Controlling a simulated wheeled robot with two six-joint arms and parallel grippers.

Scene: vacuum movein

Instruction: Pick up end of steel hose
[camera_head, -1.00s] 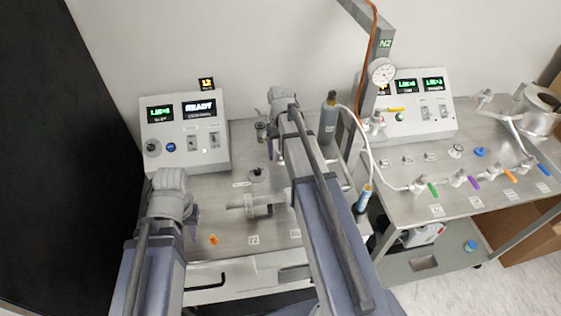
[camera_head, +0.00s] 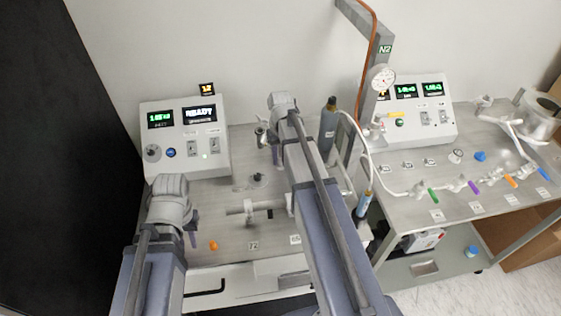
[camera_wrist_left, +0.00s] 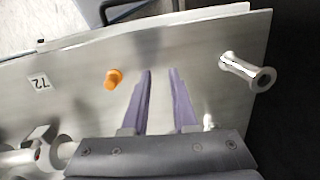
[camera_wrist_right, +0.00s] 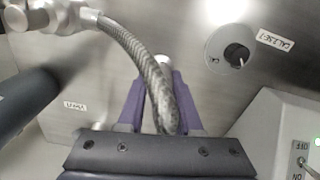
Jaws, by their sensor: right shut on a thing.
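The braided steel hose (camera_wrist_right: 145,68) curves in the right wrist view from a metal fitting (camera_wrist_right: 65,17) at the top left down into my right gripper (camera_wrist_right: 158,84). The purple fingers are shut on it, close to the bench top. Its free end is hard to make out between and behind the fingers. In the head view my right gripper (camera_head: 276,154) is over the back of the left bench, and the arm hides much of the hose. My left gripper (camera_wrist_left: 160,72) is open and empty above the bench's front left part; it also shows in the head view (camera_head: 193,238).
An orange plug (camera_wrist_left: 113,79) and a metal flanged stub (camera_wrist_left: 247,72) stand on either side of my left fingers. A control box (camera_head: 187,140) stands at the back left. A dark bottle (camera_head: 328,125) stands right of my right arm. A second bench (camera_head: 455,212) with coloured valves is further right.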

